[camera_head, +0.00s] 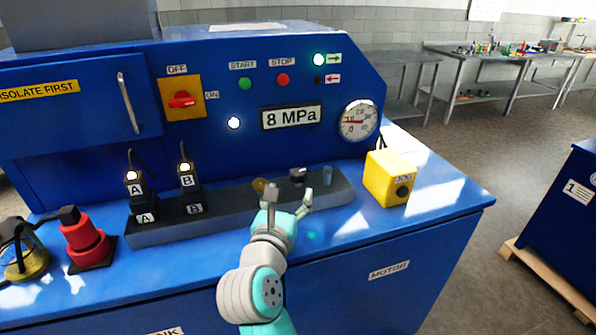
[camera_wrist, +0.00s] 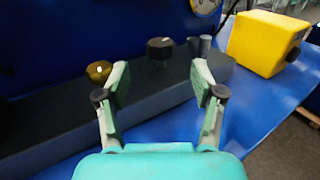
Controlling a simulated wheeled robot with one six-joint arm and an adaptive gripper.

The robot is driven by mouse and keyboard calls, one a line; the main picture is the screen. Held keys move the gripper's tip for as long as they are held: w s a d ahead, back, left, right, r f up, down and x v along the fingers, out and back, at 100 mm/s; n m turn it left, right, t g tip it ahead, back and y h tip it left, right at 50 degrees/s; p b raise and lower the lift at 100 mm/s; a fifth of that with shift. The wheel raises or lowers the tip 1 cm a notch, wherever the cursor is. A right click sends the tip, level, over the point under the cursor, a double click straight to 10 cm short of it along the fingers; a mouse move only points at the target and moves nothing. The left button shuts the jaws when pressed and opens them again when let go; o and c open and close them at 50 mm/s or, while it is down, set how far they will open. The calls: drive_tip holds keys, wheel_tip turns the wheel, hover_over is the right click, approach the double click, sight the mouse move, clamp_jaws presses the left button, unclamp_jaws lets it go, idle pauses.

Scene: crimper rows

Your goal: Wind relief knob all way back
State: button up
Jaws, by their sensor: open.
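A black round knob (camera_head: 298,174) with a small white mark stands on the grey manifold block (camera_head: 228,208) on the blue bench. It also shows in the wrist view (camera_wrist: 160,47), beyond my fingertips and roughly centred between them. A brass knob (camera_wrist: 99,71) sits to its left, close to my left finger; in the head view it is partly beside a finger (camera_head: 259,184). I cannot read a label telling which is the relief knob. My gripper (camera_head: 289,197) is open and empty, also in the wrist view (camera_wrist: 159,75), touching neither knob visibly.
A grey cylinder (camera_wrist: 201,44) stands right of the black knob. A yellow box (camera_head: 390,178) with a black button is farther right. Valve coils A (camera_head: 139,199) and B (camera_head: 190,190) stand left. The display (camera_head: 291,116) reads 8 MPa, above the block beside a round gauge (camera_head: 358,121).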

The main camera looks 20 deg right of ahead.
sight(299, 178)
drive_tip(key=x, duration=0.8)
drive_tip(key=shift+w+d, duration=0.25)
drive_tip(key=shift+w, duration=0.1)
drive_tip(key=c, duration=1.2)
drive_tip(key=shift+o, duration=0.2)
drive_tip(key=shift+d+n+t+y, duration=0.15)
drive_tip(key=shift+n+t+y, duration=0.25)
drive_tip(key=shift+n+y, duration=0.3)
drive_tip(key=shift+n+t+y, duration=0.5)
drive_tip(key=shift+n+y, duration=0.4)
drive_tip(key=shift+y, duration=0.7)
